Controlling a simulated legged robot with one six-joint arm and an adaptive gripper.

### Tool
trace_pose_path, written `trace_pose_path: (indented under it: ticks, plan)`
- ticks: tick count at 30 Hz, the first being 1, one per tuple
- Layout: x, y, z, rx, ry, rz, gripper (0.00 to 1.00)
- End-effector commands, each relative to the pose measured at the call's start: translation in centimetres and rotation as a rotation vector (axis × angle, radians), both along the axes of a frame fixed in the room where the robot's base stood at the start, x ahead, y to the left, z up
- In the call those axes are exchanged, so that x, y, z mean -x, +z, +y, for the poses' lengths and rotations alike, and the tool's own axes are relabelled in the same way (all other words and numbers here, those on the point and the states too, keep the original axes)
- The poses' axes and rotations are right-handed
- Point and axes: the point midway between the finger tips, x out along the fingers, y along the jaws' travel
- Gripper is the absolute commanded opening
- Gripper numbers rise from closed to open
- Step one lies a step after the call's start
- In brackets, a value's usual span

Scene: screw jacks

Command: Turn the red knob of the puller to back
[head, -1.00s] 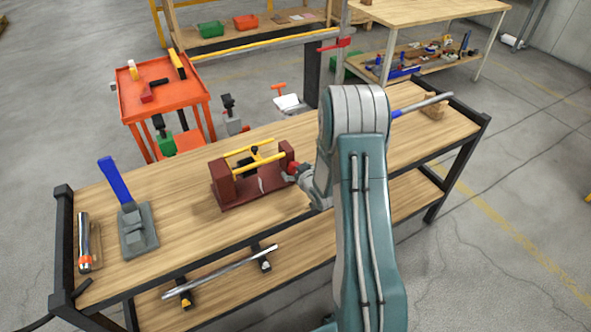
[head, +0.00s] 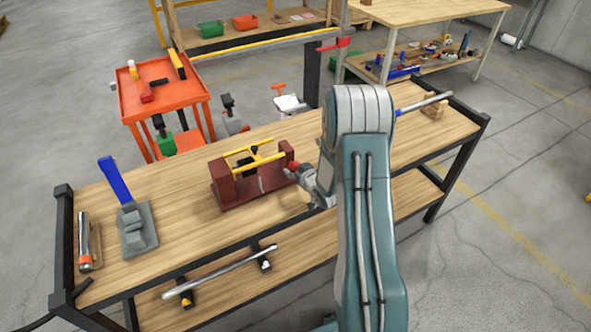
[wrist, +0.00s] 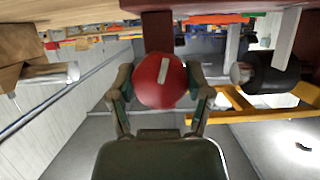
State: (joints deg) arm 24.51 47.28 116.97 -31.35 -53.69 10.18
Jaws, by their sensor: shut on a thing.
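The puller (head: 222,189) is a dark red frame with yellow rods (head: 250,149) and a black crosspiece, lying on the wooden bench. Its red knob (head: 293,168) sticks out at the right end and is partly hidden by my gripper (head: 299,172). In the wrist view the round red knob (wrist: 161,84) has a pale stripe and sits between the two fingers of my gripper (wrist: 160,88). The fingers touch it on both sides. A dark red post (wrist: 156,32) of the puller shows behind it.
A bar with a wooden block (head: 432,107) lies at the right. An orange cart (head: 160,105) stands behind. A metal bar (head: 220,272) lies on the lower shelf.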

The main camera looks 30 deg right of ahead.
Motion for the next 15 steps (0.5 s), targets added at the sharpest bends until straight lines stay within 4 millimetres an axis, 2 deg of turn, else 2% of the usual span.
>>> trace_pose_path:
  ticks: [6, 7, 9, 15]
  plan:
    - [-0.15, 0.08, 0.01, 0.002, 0.001, -0.003, 0.17]
    - [-0.15, 0.08, 0.01, 0.002, 0.001, -0.003, 0.74]
    - [-0.13, 0.06, 0.01, 0.002, 0.001, -0.002, 0.99]
    - [-0.07, 0.06, -0.01, 0.002, 0.001, -0.002, 0.99]
